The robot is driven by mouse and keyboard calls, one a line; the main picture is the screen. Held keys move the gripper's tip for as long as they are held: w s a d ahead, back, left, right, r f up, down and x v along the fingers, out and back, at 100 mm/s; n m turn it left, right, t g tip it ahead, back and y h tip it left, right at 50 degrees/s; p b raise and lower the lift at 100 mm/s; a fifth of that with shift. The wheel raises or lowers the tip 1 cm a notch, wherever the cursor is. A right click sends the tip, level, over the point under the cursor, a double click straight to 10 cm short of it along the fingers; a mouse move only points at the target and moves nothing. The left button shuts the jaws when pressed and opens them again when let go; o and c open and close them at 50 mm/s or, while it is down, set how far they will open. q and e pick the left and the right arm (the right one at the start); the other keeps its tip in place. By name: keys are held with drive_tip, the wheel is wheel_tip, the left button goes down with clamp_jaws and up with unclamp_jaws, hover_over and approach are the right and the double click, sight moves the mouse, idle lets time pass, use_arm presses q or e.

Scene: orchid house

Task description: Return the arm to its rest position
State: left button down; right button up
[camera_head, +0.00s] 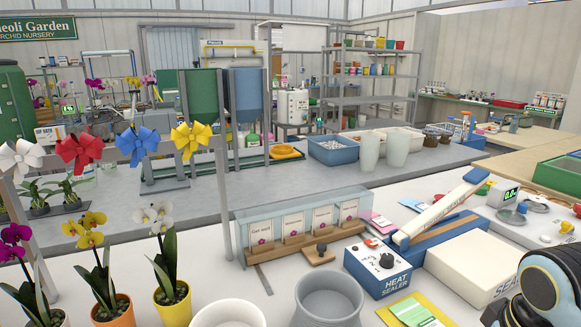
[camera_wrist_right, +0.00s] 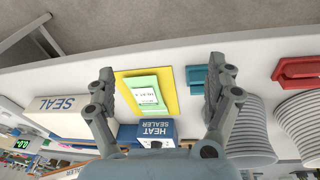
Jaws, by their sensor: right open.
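My right gripper (camera_wrist_right: 160,68) shows in the right wrist view, its two fingers spread wide with nothing held between them. Beyond the gap, a yellow sheet with a green card (camera_wrist_right: 148,92) lies on the white bench. The same card shows in the head view (camera_head: 413,312). A dark rounded link of my right arm fills the lower right corner of the head view; the right gripper itself is not seen there. My left arm and gripper are in neither view.
The blue heat sealer (camera_head: 377,268) and a white box (camera_head: 470,262) stand on the bench. Grey round pots (camera_head: 329,298) are at the front. Potted orchids (camera_head: 108,285) stand at left, below a rail of coloured bows (camera_head: 137,145). A red tray (camera_wrist_right: 297,71) lies at right in the wrist view.

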drive_tip(key=s+a+r+m+t, duration=0.1)
drive_tip(key=s+r, duration=0.1)
drive_tip(key=s, duration=0.4)
drive_tip(key=s+a+r+m+t, duration=0.1)
drive_tip(key=s+r, duration=0.2)
drive_tip(key=s, duration=0.4)
drive_tip(key=s+d+f+g+b, duration=0.15)
drive_tip(key=f+b, duration=0.25)
drive_tip(key=f, duration=1.5)
drive_tip(key=s+d+f+b, duration=0.2)
drive_tip(key=f+b, duration=0.2)
drive_tip(key=f, duration=1.4)
drive_tip(key=s+f+g+b, duration=0.1)
drive_tip(key=s+f+b, duration=0.3)
drive_tip(key=s+f, duration=1.3)
drive_tip(key=shift+d+f+b, duration=0.2)
drive_tip(key=shift+f+b, duration=0.15)
drive_tip(key=shift+f, duration=0.45)
